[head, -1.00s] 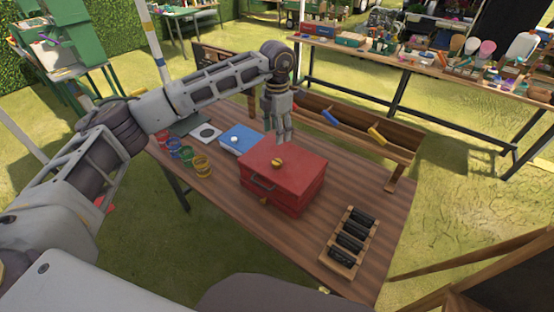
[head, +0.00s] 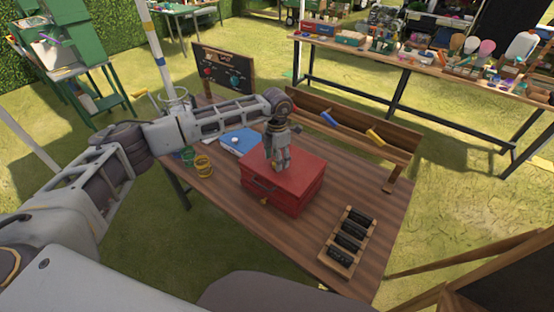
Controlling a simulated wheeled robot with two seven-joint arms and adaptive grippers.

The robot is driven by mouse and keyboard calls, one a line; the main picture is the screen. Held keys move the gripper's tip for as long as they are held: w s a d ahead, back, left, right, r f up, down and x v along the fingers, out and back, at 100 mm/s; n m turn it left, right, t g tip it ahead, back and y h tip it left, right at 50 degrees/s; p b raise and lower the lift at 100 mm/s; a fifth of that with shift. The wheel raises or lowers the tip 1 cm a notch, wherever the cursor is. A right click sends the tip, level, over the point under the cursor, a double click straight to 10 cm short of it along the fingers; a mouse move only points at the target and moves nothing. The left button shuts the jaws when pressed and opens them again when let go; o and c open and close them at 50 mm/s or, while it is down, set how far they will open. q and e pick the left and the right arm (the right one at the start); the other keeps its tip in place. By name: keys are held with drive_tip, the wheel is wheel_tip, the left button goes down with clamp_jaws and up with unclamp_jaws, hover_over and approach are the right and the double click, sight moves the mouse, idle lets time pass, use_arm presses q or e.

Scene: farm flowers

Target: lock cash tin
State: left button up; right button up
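The red cash tin (head: 298,190) stands on the striped wooden table with its lid down. A dark handle (head: 262,186) is on its front face, and a small yellow piece (head: 265,201) shows low on that front. My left gripper (head: 280,166) points down at the middle of the lid, its fingertips at or just above the surface. The fingers cover the spot where a round yellow knob showed on the lid earlier. I cannot tell whether they grip it. My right gripper is not in view.
A blue box (head: 238,141) and coloured rings (head: 204,166) are left of the tin, partly behind my arm. A wooden rack with black rolls (head: 348,240) lies at the right. A wooden trough (head: 350,128) runs along the back. The table (head: 300,235) is bare before the tin.

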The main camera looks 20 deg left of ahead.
use_arm(q)
drive_tip(key=shift+f, duration=0.75)
drive_tip(key=c, duration=1.1)
drive_tip(key=shift+o, duration=0.2)
